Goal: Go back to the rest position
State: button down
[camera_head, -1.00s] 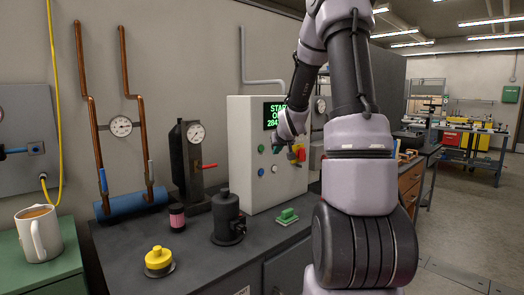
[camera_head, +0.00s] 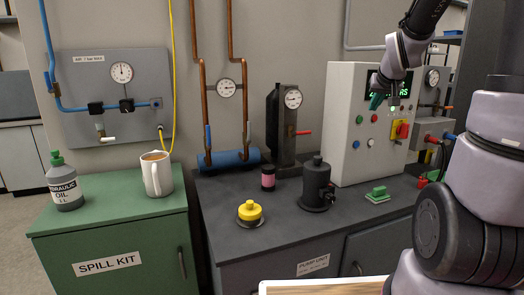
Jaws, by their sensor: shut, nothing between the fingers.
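My arm (camera_head: 485,190) rises at the right of the head view and bends out of the top of the picture. My gripper (camera_head: 377,100) hangs from it in front of the white control box (camera_head: 350,135), over part of its green-lit display. The gripper is small in view and looks shut, with nothing seen in it. I cannot tell how far it stands from the box face.
A dark bench (camera_head: 290,230) carries a yellow-capped part (camera_head: 250,212), a black cylinder (camera_head: 316,185), a pink-banded jar (camera_head: 268,178) and a green block (camera_head: 378,194). A green spill kit cabinet (camera_head: 110,240) holds a mug (camera_head: 157,175) and an oil bottle (camera_head: 64,182).

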jog(key=s+a+r+y, duration=0.1)
jog(key=s+a, duration=0.3)
jog(key=s, duration=0.4)
jog(key=s+a+r+m+g+y, duration=0.1)
jog(key=s+a+r, duration=0.1)
jog(key=s, duration=0.6)
jog(key=s+a+r+g+y, duration=0.1)
jog(key=s+a+r, duration=0.1)
jog(key=s+a, duration=0.3)
jog(key=s, duration=0.4)
jog(key=shift+a+r+y, duration=0.15)
jog(key=shift+a+y, duration=0.15)
